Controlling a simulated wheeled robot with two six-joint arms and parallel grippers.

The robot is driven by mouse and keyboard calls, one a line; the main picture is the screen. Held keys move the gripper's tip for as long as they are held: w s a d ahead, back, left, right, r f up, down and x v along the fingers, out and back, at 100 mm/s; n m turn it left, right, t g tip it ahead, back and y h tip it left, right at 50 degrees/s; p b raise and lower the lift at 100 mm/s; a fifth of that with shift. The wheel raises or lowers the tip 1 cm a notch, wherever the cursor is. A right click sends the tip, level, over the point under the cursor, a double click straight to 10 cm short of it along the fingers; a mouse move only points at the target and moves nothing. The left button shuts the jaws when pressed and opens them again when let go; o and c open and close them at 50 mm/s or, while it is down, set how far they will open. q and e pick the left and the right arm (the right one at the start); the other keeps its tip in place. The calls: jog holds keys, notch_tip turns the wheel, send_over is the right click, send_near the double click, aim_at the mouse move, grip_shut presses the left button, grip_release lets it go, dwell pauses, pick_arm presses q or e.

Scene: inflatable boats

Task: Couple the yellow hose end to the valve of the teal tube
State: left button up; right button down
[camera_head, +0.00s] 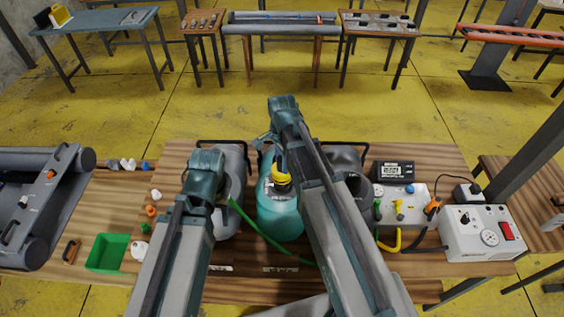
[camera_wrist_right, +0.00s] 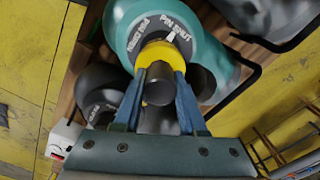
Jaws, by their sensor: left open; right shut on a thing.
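The teal tube (camera_head: 281,216) stands between two grey tubes at the middle of the bench; it also shows in the right wrist view (camera_wrist_right: 122,22). The yellow hose end (camera_head: 281,179) is at the top of the teal tube, over its valve. In the right wrist view the yellow hose end (camera_wrist_right: 152,55) appears close against the lettered valve collar (camera_wrist_right: 168,27). I cannot tell whether it is seated. My right gripper (camera_wrist_right: 160,72) is shut on the yellow hose end. My left gripper (camera_head: 203,184) is open beside the left grey tube; its fingertips are mostly hidden.
The left grey tube (camera_head: 235,180) and the right grey tube (camera_head: 352,162) flank the teal one closely. A green hose (camera_head: 262,236) crosses in front. A green bin (camera_head: 107,252) stands left. A grey box with taps (camera_head: 395,205) and a white gauge unit (camera_head: 478,235) stand right.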

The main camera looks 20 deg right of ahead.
dwell(0.5)
jog(key=shift+f, duration=0.1)
jog(key=shift+f+b, duration=1.15)
jog(key=shift+b, duration=0.05)
jog(key=shift+f, duration=0.1)
jog(key=shift+f+b, duration=0.35)
jog(key=shift+b, duration=0.1)
jog(key=shift+f+b, duration=0.8)
dwell(0.6)
dwell(0.4)
jog(key=m, duration=0.4)
